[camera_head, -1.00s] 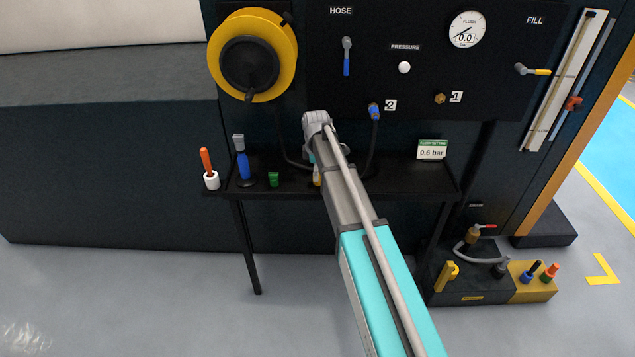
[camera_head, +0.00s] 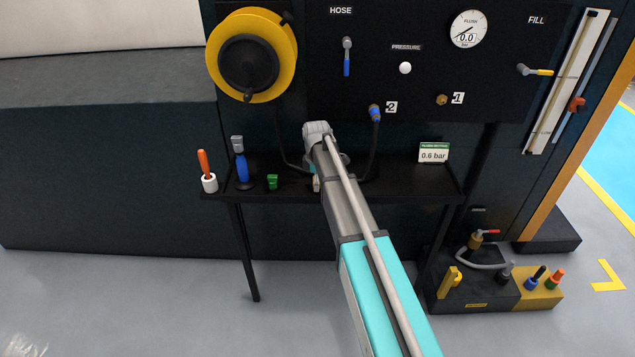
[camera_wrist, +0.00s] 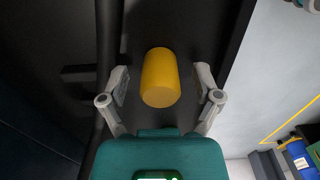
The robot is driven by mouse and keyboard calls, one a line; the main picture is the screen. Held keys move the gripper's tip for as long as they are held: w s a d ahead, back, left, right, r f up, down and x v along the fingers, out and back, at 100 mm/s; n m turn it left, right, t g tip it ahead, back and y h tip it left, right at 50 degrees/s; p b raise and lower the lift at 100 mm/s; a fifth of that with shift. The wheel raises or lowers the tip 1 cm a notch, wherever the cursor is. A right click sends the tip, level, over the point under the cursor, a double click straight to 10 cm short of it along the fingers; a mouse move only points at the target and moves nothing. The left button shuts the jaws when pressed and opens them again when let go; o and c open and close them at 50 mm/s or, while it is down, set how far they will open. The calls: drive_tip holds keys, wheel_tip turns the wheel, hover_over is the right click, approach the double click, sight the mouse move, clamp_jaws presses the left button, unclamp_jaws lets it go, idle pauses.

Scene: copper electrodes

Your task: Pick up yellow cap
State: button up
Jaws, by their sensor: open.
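The yellow cap (camera_wrist: 160,78) shows in the wrist view as a short yellow cylinder on the black shelf (camera_wrist: 185,30). My gripper (camera_wrist: 162,85) is open, with one finger on each side of the cap and a visible gap to both. The cap stands between the fingers, and neither finger appears to touch it. In the head view my arm reaches over the shelf (camera_head: 410,187) and hides the cap and most of the gripper.
On the shelf's left are an orange-handled tool in a white holder (camera_head: 209,182), a blue-handled tool (camera_head: 242,168) and a green item (camera_head: 272,182). A 0.6 bar sign (camera_head: 434,153) stands at the right. A hose hangs from the blue fitting (camera_head: 375,112) behind my arm.

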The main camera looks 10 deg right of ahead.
drive_tip(key=c, duration=1)
drive_tip(key=shift+r+p, duration=1.3)
drive_tip(key=s+r+p, duration=0.3)
drive_tip(key=s, duration=0.1)
drive_tip(key=s+r+p, duration=0.4)
drive_tip(key=s, duration=0.1)
drive_tip(key=s+r+p, duration=0.3)
drive_tip(key=s, duration=0.2)
drive_tip(key=shift+d+r, duration=0.15)
drive_tip(key=shift+r, duration=0.05)
drive_tip(key=o, duration=0.4)
clamp_jaws()
